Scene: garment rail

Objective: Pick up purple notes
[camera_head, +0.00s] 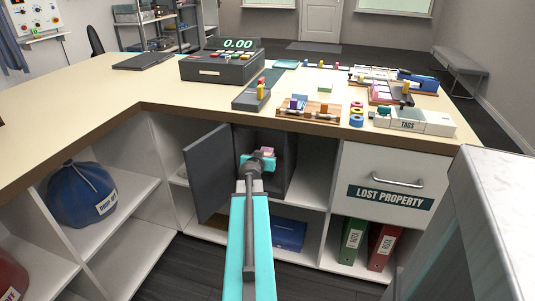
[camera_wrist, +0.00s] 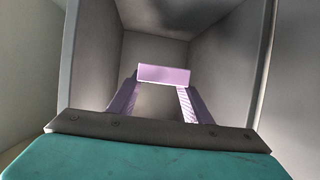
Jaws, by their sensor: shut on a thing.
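The purple notes (camera_wrist: 163,74) show in the wrist view as a small pale purple block between the tips of my gripper (camera_wrist: 163,84). My gripper is shut on them and holds them in front of the grey back wall of a compartment. In the head view my gripper (camera_head: 264,158) reaches into the open dark grey safe (camera_head: 300,172) under the counter. A small pinkish bit of the notes (camera_head: 267,150) shows just beyond the gripper; my wrist hides the rest.
The safe's grey door (camera_head: 208,172) stands open to the left. The counter (camera_head: 150,95) above carries a till (camera_head: 220,68), a wooden rack (camera_head: 308,110) and several small items. A lost property drawer (camera_head: 390,185) is shut at the right. The safe's side walls are close around my gripper.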

